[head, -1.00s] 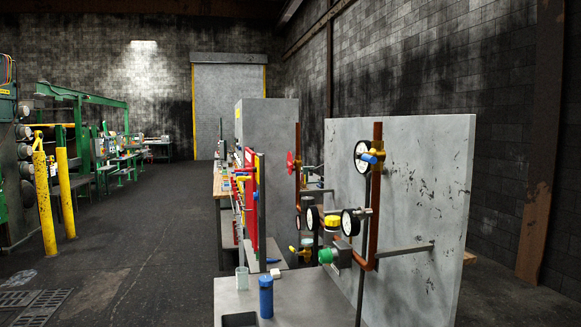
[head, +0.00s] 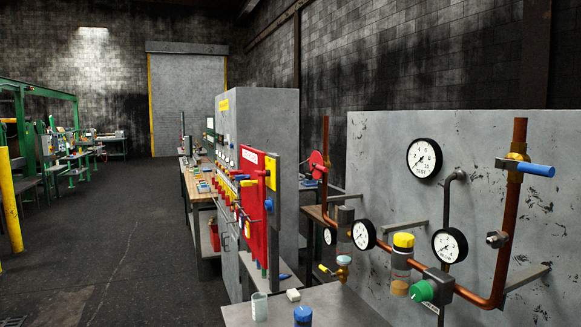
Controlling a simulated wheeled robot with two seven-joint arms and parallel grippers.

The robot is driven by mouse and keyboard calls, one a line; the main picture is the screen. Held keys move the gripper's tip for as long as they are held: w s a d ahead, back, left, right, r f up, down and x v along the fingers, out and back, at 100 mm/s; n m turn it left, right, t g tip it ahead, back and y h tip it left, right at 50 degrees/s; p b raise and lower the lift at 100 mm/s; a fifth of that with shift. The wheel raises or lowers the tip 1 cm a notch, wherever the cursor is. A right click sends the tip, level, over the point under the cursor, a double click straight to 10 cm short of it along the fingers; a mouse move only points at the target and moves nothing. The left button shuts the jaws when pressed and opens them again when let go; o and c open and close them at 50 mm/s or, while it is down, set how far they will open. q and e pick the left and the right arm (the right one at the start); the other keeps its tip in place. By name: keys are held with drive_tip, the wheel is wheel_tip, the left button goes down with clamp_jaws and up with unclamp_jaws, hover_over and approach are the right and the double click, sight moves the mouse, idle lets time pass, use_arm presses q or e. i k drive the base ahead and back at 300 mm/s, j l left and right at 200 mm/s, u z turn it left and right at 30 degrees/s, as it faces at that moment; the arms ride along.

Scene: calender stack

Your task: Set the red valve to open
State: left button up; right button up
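Neither of my grippers shows in the head view.
A grey slab (head: 400,190) carries copper pipe (head: 508,230), gauges, a blue lever (head: 535,169) and a green knob (head: 421,291). A grey table (head: 350,308) with a cup (head: 259,306) stands in front. Open floor (head: 130,250) lies left.

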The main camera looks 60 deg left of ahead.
sight(317, 165)
drive_tip(key=k+j, duration=0.15)
drive_tip(key=j, duration=0.2)
drive_tip(key=k+j, duration=0.1)
drive_tip(key=j, duration=0.3)
drive_tip(key=k+j, duration=0.15)
drive_tip(key=j, duration=0.2)
drive_tip(key=k+j, duration=0.15)
drive_tip(key=j, duration=0.25)
drive_tip(key=k+j, duration=0.15)
drive_tip(key=j, duration=0.2)
